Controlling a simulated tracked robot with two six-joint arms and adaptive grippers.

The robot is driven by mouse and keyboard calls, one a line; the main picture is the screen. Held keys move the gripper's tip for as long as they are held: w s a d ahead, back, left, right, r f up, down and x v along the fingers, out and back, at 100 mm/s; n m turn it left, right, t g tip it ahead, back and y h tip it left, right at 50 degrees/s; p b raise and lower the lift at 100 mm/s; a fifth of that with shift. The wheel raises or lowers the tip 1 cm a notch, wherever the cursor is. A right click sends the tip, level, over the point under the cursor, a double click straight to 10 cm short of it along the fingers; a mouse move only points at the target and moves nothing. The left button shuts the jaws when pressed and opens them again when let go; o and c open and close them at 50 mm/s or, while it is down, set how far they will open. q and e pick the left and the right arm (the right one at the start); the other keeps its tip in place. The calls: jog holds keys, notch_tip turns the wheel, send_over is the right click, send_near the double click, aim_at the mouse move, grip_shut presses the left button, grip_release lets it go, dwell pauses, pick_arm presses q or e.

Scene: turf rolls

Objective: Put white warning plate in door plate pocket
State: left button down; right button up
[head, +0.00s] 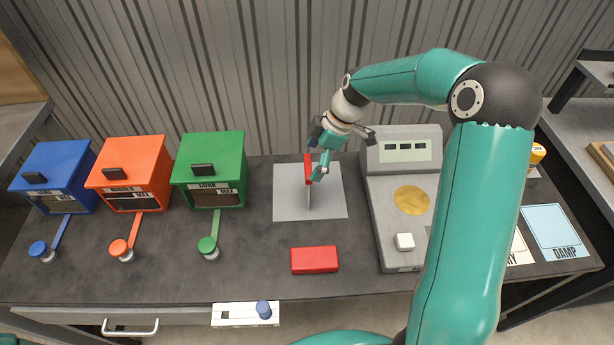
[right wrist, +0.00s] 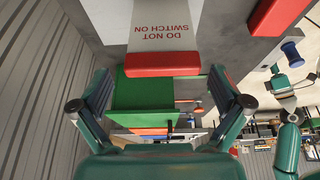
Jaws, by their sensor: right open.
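The white warning plate (right wrist: 165,28) has a red edge and the words "DO NOT SWITCH ON", upside down in the right wrist view. In the head view its red edge (head: 308,168) is up, and the plate stands seemingly upright over a grey square (head: 290,205). My right gripper (head: 321,172) is open beside the red edge. In the right wrist view the edge lies ahead, between the open fingers (right wrist: 162,103). What may be my left gripper (right wrist: 285,90) is small at the right; its jaws are unclear. I cannot make out the door plate pocket for certain.
A red block (head: 314,260) lies in front of the grey square. Blue (head: 52,168), orange (head: 128,165) and green (head: 208,160) boxes stand left. A grey scale (head: 384,215) stands right. A white strip with a blue knob (head: 264,309) is on the bench front.

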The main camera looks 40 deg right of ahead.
aim_at(309, 171)
jog(key=p+x, duration=0.1)
jog(key=x, duration=0.3)
jog(key=shift+s+d+f+p, duration=0.1)
jog(key=shift+s+f+p, duration=0.1)
jog(key=shift+p, duration=0.15)
jog(key=shift+w+f, duration=0.15)
jog(key=shift+f, duration=0.2)
jog(key=shift+c, duration=0.3)
jog(key=c, duration=1)
jog(key=shift+o, duration=0.2)
jog(key=shift+r, duration=0.15)
